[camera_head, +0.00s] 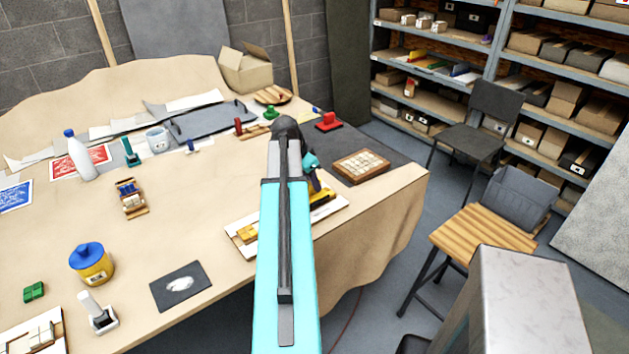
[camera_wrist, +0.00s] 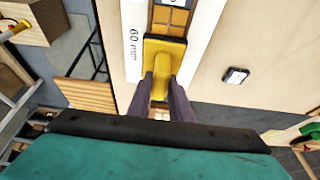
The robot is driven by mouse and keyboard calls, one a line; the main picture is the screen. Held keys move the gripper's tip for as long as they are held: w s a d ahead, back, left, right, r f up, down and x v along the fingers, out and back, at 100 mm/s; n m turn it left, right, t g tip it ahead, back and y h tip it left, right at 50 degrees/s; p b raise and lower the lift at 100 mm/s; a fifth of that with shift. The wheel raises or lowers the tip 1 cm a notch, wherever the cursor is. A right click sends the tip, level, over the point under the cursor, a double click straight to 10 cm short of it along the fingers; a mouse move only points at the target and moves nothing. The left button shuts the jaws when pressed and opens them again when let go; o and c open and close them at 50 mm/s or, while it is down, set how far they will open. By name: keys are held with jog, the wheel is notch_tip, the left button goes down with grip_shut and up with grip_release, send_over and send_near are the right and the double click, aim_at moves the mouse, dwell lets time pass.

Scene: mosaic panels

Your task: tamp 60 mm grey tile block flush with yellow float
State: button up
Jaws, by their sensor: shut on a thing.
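The yellow float (camera_wrist: 178,46) is in my gripper (camera_wrist: 161,84), whose two dark fingers are closed on its handle in the wrist view. The float's plate lies over a white panel (camera_wrist: 133,62) marked "60 mm"; I cannot tell whether it touches. Beyond the plate, orange-tan tiles (camera_wrist: 171,17) show in the panel's channel. In the head view the white panel (camera_head: 240,249) lies at the table's front edge, with part of the float (camera_head: 323,197) showing right of my arm. I cannot make out a grey tile block; the float or arm may hide it.
A framed tile tray (camera_head: 361,166) lies to the right on the table (camera_head: 215,240). A blue-lidded yellow pot (camera_head: 92,265), a dark mat (camera_head: 181,286) and a white bottle (camera_head: 79,157) stand or lie to the left. A wooden stool (camera_head: 485,228) is beyond the right edge.

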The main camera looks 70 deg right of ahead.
jog(key=shift+a+f, duration=0.15)
jog(key=shift+f, duration=0.3)
dwell(1.6)
jog(key=shift+r+p, duration=1.65)
jog(key=shift+r, duration=2)
jog(key=shift+w, duration=0.1)
